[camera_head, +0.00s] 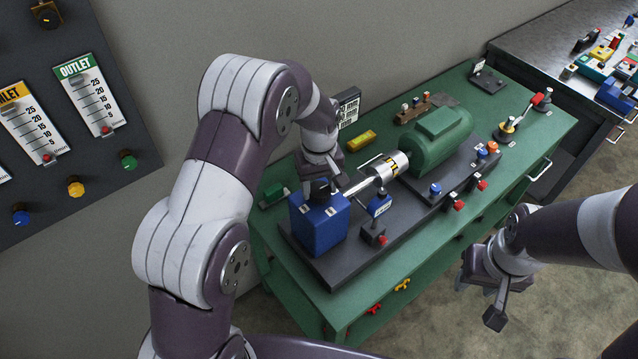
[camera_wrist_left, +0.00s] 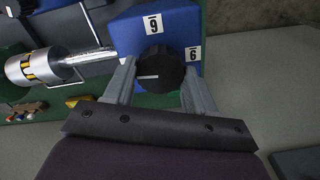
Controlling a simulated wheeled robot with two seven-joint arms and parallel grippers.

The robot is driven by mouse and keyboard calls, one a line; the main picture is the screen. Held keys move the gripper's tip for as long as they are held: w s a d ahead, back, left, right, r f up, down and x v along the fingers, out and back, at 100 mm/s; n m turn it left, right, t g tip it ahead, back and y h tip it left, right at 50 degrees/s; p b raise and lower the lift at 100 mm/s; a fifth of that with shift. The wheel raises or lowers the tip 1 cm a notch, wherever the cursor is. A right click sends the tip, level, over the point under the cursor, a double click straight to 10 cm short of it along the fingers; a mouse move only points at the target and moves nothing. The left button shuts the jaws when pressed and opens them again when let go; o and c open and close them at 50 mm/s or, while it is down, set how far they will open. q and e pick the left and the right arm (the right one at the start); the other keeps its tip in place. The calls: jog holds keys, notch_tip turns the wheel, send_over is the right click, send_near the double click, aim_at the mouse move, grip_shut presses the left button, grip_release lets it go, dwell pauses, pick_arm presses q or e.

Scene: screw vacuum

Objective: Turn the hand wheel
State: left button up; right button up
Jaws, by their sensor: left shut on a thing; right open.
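The hand wheel appears to be the round black knob (camera_wrist_left: 160,72) on the blue box (camera_head: 318,232) at the near left end of the green bench. It has a white pointer line, roughly level in the left wrist view. My left gripper (camera_wrist_left: 158,80) is shut on the knob, one finger on each side. In the head view my left gripper (camera_head: 322,172) reaches down to the top of the blue box, and the knob is partly hidden there. My right gripper (camera_head: 486,290) is open and empty, in front of the bench and apart from it.
A metal shaft with a silver coupling (camera_head: 388,167) joins the blue box to a green motor (camera_head: 440,142). A small blue sign (camera_head: 379,204) and red knobs stand along the dark base. A panel with gauges (camera_head: 78,105) hangs at left. Floor in front of the bench is clear.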

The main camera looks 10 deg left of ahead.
pick_arm(q)
jog(key=m, duration=0.8)
jog(key=shift+m, duration=0.4)
jog(key=m, duration=0.4)
jog(key=shift+p, duration=0.35)
jog(key=shift+r+m, duration=0.1)
jog(key=shift+m, duration=2)
jog(key=o, duration=1)
jog(key=shift+o, duration=0.2)
